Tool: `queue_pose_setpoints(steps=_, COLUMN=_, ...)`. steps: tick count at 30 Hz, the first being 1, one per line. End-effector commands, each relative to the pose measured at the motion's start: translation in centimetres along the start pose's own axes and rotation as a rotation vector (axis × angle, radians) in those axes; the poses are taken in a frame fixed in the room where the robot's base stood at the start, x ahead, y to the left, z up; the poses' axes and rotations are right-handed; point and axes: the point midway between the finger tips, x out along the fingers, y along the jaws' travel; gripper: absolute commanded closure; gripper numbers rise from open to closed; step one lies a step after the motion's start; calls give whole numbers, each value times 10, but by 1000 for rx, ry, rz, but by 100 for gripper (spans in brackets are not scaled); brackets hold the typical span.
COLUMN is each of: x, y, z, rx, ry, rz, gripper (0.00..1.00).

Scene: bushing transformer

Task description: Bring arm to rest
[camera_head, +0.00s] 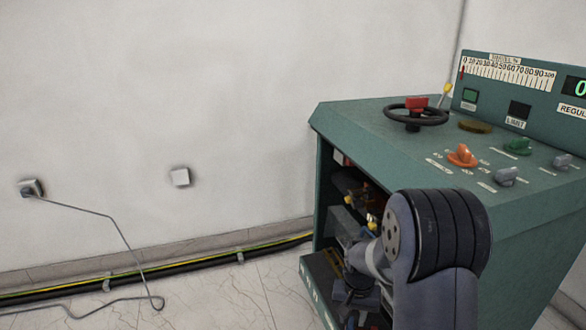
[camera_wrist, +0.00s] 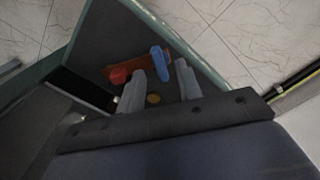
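My arm (camera_head: 437,235) reaches down in front of the open side of the green control cabinet (camera_head: 520,205) in the head view. My gripper (camera_wrist: 160,70) shows in the wrist view with its two grey fingers apart and nothing held between them. Beyond the fingertips, inside the cabinet, are a blue part (camera_wrist: 160,60) and a red part (camera_wrist: 118,76) on a brownish strip. A small brass-coloured round part (camera_wrist: 153,99) shows between the fingers. In the head view the fingers are hard to make out against the dark cabinet interior.
The cabinet top carries a black handwheel (camera_head: 416,113), an orange knob (camera_head: 462,156) and a green knob (camera_head: 518,146). A wall socket (camera_head: 31,188) with a grey cable is at left. Black and yellow-green cables (camera_head: 190,257) run along the wall base. The left floor is mostly clear.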

Motion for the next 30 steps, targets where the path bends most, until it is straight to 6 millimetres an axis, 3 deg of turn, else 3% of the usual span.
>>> queue_pose_setpoints(steps=3, x=26, y=0, z=1, rx=0, ry=-2, rz=1, gripper=66)
queue_pose_setpoints(steps=15, x=20, y=0, z=0, rx=132, ry=1, rz=0, gripper=66)
queue_pose_setpoints(steps=30, x=18, y=0, z=0, rx=73, ry=0, rz=0, gripper=66)
